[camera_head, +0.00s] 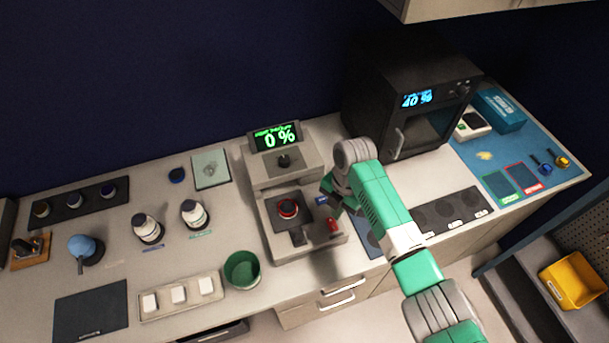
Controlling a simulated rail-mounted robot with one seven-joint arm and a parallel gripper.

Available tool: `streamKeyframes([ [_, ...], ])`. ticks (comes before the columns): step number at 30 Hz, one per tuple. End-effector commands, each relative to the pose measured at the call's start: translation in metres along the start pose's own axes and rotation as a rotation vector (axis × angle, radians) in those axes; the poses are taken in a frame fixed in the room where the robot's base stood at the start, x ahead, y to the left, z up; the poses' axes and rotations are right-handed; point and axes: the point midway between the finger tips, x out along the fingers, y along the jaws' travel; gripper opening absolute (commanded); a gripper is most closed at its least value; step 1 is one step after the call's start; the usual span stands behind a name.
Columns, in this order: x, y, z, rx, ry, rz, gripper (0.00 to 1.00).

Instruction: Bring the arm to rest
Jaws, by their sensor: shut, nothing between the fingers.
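My arm (385,205), green and white with grey joints, reaches up from the lower right over the bench. My gripper (332,211) is at its end, over the right side of the machine with the "0 %" display (276,137). The sensor-shut gripper looks small and dark here, with nothing visible held in it. A red piece (333,225) and a small blue piece (321,201) show close beside the fingers. I cannot tell whether the gripper touches them.
A dark oven (398,140) reading "40 %" stands right of the arm. Two white bottles (194,214), a green cup (242,269) and a tray with white blocks (212,296) stand to the left. A yellow bin (575,280) is at lower right.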

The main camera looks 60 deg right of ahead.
Motion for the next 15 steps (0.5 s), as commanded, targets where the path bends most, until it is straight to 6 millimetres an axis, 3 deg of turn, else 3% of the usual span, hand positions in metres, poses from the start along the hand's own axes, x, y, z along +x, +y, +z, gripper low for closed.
streamKeyframes([
  [9,-0.004,0.007,-0.004,0.001,-0.008,0.012,0.0],
  [11,-0.014,0.025,-0.015,0.008,-0.03,0.052,0.0],
  [14,-0.049,0.081,-0.053,0.046,-0.085,0.187,0.0],
  [15,-0.068,0.106,-0.074,0.07,-0.103,0.261,0.0],
])
